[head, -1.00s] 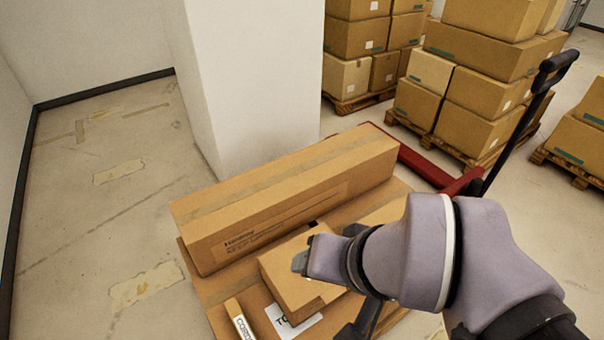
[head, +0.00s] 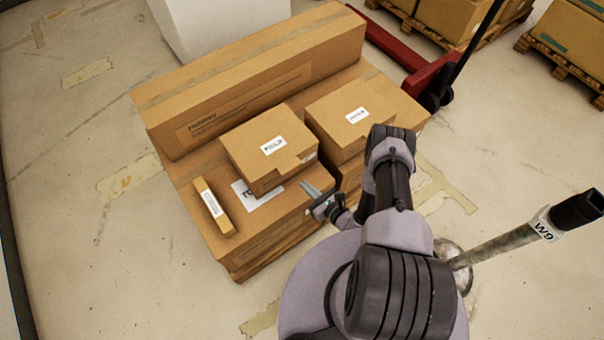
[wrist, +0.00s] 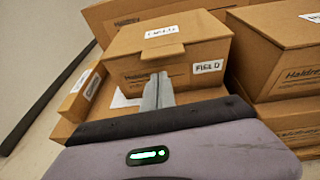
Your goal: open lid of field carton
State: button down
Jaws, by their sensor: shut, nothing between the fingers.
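The field carton (head: 262,143) is a small brown box on top of a larger carton, and its lid looks closed. In the wrist view the carton (wrist: 190,72) faces me, with a FIELD label (wrist: 208,67) on its front and a lid tab (wrist: 150,57) folded over the front edge. My gripper (head: 308,188) is shut and empty, just in front of the carton and low. In the wrist view its fingers (wrist: 157,90) point at the carton's front, below the tab. I cannot tell whether they touch it.
Another lidded carton (head: 345,128) stands right of the field carton. A long carton (head: 255,75) lies behind. A slim box (head: 213,206) lies to the left. A post marked W9 (head: 520,237) stands at right. A red pallet jack (head: 400,45) is behind.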

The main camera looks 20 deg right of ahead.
jog(key=w+a+f+h+b, duration=0.1)
jog(key=w+a+f+b, duration=0.1)
jog(key=w+f+b, duration=0.3)
jog(key=r, duration=0.1)
jog(key=w+r, duration=0.1)
jog(key=r, duration=0.1)
jog(key=shift+w+a+m+p, duration=0.25)
jog(key=shift+w+m+p, duration=0.05)
jog(key=shift+m+p, duration=0.1)
